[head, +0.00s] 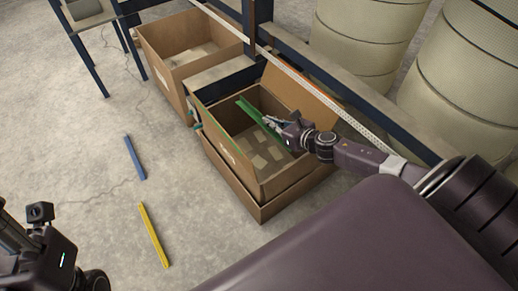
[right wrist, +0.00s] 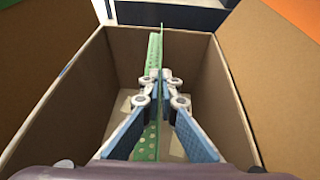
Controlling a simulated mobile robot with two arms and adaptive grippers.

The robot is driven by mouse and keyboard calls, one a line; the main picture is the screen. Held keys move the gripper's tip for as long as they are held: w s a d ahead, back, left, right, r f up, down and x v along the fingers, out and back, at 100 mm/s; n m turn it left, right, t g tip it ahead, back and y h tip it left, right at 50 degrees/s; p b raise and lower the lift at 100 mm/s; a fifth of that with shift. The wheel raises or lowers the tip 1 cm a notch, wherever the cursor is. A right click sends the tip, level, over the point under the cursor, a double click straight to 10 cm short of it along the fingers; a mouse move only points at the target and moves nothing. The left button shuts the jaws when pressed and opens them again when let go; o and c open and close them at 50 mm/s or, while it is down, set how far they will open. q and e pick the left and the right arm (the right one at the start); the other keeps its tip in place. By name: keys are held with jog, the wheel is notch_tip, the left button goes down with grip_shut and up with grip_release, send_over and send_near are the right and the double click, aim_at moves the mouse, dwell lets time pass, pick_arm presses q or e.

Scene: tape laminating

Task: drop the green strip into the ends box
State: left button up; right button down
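The green strip (head: 250,110) is a long, perforated angle piece. My right gripper (head: 272,122) is shut on it and holds it tilted within the opening of the nearer cardboard box (head: 232,165). In the right wrist view the blue fingers (right wrist: 163,85) meet on the upright flange of the strip (right wrist: 154,52), with the box walls (right wrist: 218,95) around them. Flat pale pieces lie on the box floor. I cannot read a label that names either box as the ends box. Of my left arm only a part shows at lower left; its fingertips are not in view.
A second open cardboard box (head: 165,65) stands behind and to the left. A blue strip (head: 135,158) and a yellow strip (head: 153,234) lie on the concrete floor. A dark blue frame with a perforated rail (head: 330,92) runs behind the boxes, before large beige rolls (head: 365,40).

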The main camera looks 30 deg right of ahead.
jog(key=shift+f, duration=0.2)
jog(key=c, duration=2.1)
grip_release()
notch_tip(320, 180, up, 10)
jog(key=shift+a, duration=0.1)
